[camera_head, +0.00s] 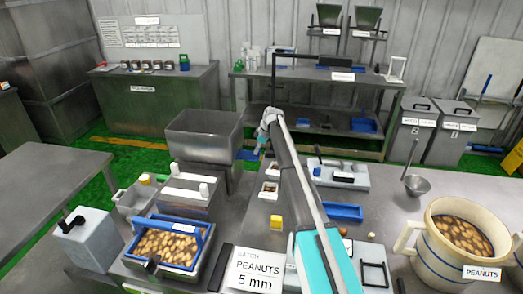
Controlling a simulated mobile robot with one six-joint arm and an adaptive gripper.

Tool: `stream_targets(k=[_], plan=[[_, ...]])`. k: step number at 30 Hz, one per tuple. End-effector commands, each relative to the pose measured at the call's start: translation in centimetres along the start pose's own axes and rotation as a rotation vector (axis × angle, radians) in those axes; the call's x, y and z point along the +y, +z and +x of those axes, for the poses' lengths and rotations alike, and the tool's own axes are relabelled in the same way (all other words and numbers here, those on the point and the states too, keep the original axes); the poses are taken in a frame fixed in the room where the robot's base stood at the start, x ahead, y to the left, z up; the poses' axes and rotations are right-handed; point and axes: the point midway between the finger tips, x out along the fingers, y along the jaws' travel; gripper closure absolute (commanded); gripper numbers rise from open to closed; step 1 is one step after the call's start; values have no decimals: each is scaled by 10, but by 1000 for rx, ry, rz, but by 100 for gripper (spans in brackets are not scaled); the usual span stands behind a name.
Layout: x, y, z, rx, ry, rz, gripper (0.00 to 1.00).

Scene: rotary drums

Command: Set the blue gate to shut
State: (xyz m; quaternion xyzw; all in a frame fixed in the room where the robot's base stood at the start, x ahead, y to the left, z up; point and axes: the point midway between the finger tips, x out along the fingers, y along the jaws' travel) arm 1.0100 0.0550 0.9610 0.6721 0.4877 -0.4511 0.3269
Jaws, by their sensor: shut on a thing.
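The blue gate (246,155) shows as a small blue piece low on the right side of a grey metal hopper (205,135). My arm reaches forward over the table, and its end bends down beside the hopper. My gripper (259,150) is at the outer end of the blue gate and appears shut on it. The fingers are small and dark here, so the exact hold is hard to see. The inner part of the gate is hidden by the hopper, and I cannot tell its setting.
A blue-rimmed tray of nuts (165,248) stands at front left. A sign reading PEANUTS 5 mm (254,271) is at the front. A large cream pot of nuts (437,262) is at right. White tubs (271,190) and a blue tray (343,213) flank my arm.

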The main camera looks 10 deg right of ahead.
Motion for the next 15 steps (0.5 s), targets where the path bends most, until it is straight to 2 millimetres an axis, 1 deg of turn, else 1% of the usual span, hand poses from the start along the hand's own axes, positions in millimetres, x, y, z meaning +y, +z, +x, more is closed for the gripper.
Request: stream_targets(k=[1, 5, 6, 10, 11, 15], plan=[[1, -4, 1, 8, 1, -1, 100], [1, -5, 1, 10, 1, -1, 100], [1, -5, 1, 10, 1, -1, 56], [1, -4, 1, 8, 1, -1, 32], [0, -4, 1, 8, 1, -1, 29], [0, -3, 1, 7, 1, -1, 29]])
